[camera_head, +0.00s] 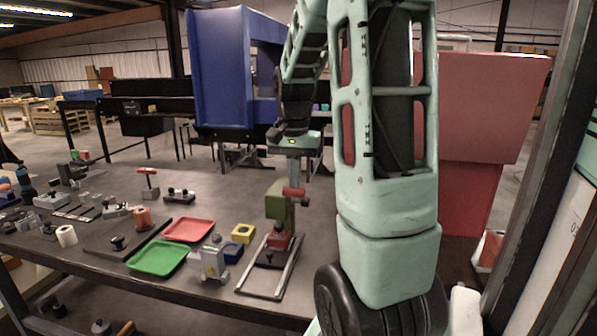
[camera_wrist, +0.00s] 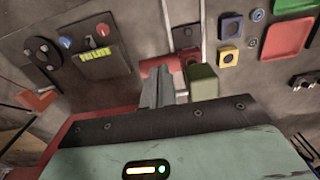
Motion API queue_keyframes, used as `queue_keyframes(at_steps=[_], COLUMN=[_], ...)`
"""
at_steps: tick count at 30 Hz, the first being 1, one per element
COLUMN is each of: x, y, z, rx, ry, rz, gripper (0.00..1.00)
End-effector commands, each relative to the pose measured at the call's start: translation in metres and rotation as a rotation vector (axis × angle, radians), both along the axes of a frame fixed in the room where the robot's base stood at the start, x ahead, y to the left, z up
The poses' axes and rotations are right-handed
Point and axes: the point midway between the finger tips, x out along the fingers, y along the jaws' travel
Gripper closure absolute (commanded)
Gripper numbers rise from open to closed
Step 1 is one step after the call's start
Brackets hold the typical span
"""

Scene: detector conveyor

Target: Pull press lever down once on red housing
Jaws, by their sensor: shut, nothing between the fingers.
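The press (camera_head: 279,212) stands upright on the table, with a green column, a red lever handle (camera_head: 295,193) at its top and a red housing (camera_head: 278,243) low on its base with rails. My gripper (camera_head: 293,181) points down just above the red handle, shut and empty. In the wrist view my gripper's fingers (camera_wrist: 160,82) are together in front of a red part (camera_wrist: 158,63), with the green column top (camera_wrist: 202,82) right beside them. I cannot tell whether the fingertips touch the handle. The housing is mostly hidden in the wrist view.
A red tray (camera_head: 189,230) and a green tray (camera_head: 157,258) lie left of the press. A yellow block (camera_head: 243,233) and a blue block (camera_head: 232,252) stand between. Fixtures and a white roll (camera_head: 66,236) fill the table's left. A large blue machine (camera_head: 232,65) stands behind.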

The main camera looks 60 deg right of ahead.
Motion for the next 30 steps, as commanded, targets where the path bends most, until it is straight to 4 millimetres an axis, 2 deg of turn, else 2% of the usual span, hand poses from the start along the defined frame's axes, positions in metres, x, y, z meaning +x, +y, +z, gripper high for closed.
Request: queue_keyframes(at_steps=[12,24,30], x=[-0.003,-0.003,-0.004], y=[0.009,0.010,0.013], z=[-0.017,-0.018,-0.024], rx=[0.000,0.000,0.000], ry=[0.001,0.000,0.000], rz=[-0.001,0.000,0.000], gripper=[1.00,1.00,1.00])
